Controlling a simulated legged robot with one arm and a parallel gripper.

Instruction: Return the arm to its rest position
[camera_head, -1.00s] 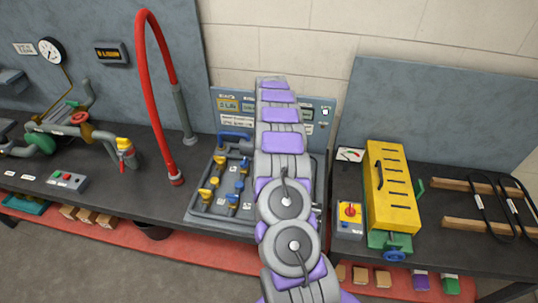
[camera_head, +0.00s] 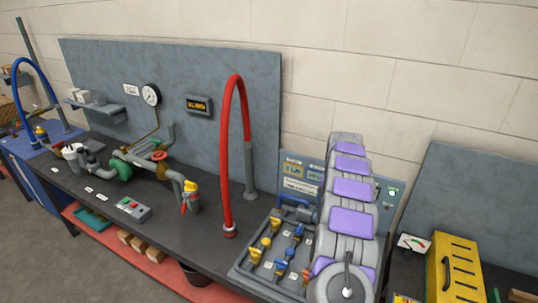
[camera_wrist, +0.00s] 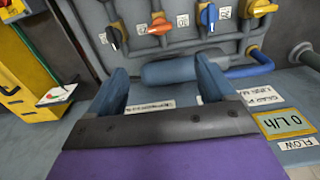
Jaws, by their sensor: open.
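My arm (camera_head: 350,205), grey with purple pads, rises at the right of the head view in front of the valve panel. Its far end hides my gripper there. In the wrist view my gripper (camera_wrist: 162,78) shows as two blue-grey fingers, spread apart. A blue-grey cylinder (camera_wrist: 180,69) shows beyond and between the fingertips. I see no grip on it, and I cannot tell whether the fingers touch it.
The valve board (camera_head: 270,258) with yellow and blue handles lies beside my arm. A red hose (camera_head: 226,150) arches to its left. A yellow box (camera_head: 455,268) stands at the right. In the wrist view, valves (camera_wrist: 160,27) and a flow display (camera_wrist: 284,122) are close to the fingers.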

